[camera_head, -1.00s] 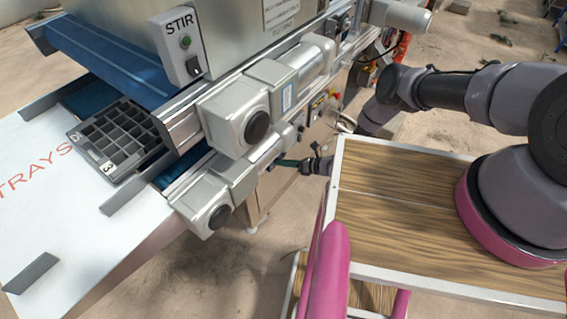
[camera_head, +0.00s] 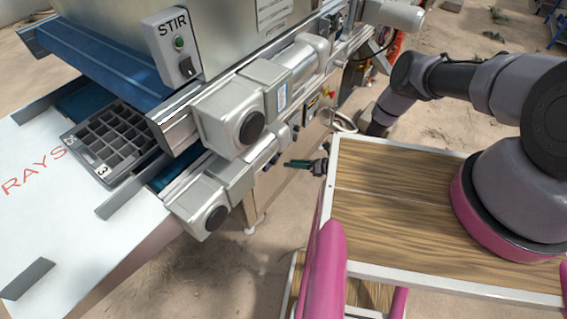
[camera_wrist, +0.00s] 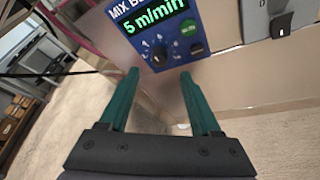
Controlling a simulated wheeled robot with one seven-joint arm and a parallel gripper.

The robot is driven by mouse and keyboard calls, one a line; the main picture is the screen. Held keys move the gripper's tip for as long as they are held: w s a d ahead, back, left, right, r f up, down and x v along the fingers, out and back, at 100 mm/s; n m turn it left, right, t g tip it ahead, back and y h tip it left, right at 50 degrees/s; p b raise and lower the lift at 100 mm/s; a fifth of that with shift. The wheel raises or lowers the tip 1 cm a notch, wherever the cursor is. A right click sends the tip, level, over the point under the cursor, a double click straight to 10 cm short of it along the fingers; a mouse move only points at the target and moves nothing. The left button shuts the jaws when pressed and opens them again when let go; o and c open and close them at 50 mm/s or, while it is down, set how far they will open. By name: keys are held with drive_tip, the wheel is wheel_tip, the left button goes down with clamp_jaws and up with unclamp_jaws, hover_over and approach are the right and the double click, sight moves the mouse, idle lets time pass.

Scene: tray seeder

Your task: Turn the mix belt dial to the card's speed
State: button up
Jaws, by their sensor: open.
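The blue mix belt panel (camera_wrist: 165,32) is at the top of the wrist view, its upper edge cut off. Its display (camera_wrist: 155,15) reads "5 m/min" in green. The dial (camera_wrist: 158,54) sits below the display with white numbers around it; its exact pointer setting is too small to tell. My gripper (camera_wrist: 160,78) is open and empty, its two green fingers apart below the panel, the dial lying beyond the gap between them. In the head view my gripper (camera_head: 298,163) is beside the machine's side, clear of it. I cannot read a card with a speed.
A green button (camera_wrist: 188,27) and a dark switch are right of the dial; a grey switch box (camera_wrist: 268,18) is further right. In the head view, motor housings (camera_head: 228,115) jut out left of my gripper. A white notice (camera_head: 277,12) is unreadable. A seed tray (camera_head: 112,140) lies at left.

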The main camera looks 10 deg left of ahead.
drive_tip(key=shift+v, duration=2.3)
